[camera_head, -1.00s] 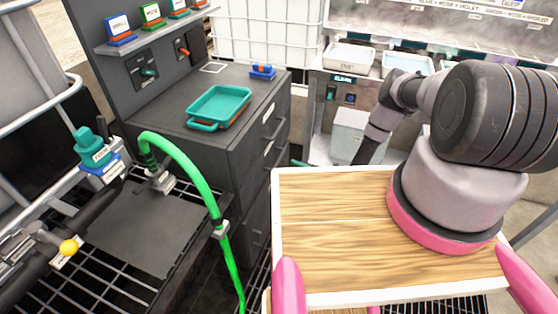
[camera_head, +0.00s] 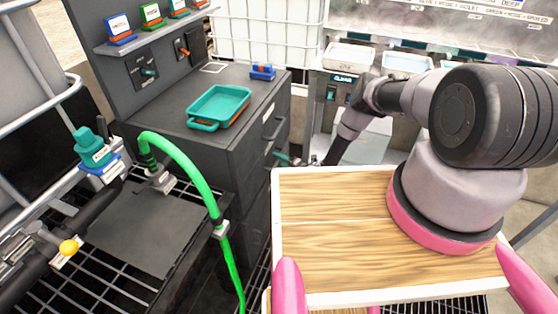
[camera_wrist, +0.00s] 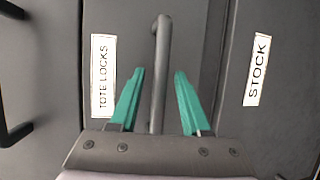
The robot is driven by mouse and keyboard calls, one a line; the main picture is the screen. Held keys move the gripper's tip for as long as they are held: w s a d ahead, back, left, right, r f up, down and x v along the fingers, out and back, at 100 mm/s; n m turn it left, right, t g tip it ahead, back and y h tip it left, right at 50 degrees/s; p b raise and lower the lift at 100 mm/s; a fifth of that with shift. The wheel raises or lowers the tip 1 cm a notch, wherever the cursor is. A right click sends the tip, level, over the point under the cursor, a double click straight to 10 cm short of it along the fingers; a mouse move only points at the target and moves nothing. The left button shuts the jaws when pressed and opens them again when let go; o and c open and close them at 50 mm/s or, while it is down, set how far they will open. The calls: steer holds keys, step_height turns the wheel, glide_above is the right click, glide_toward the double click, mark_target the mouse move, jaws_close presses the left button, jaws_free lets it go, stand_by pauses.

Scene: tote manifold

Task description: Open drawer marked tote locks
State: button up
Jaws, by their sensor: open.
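My gripper (camera_wrist: 159,73) has teal fingers spread apart, one on each side of the handle in the picture. A gap shows between each finger and the bar, and the fingers hold nothing.
A drawer marked STOCK (camera_wrist: 257,70) adjoins on the right in the wrist view. On the cabinet top are a teal tray (camera_head: 219,106) and a blue-orange block (camera_head: 262,72). A green hose (camera_head: 190,180) arcs in front of the cabinet's left side. A white tank (camera_head: 268,32) stands behind.

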jaws_close()
stand_by(1.3)
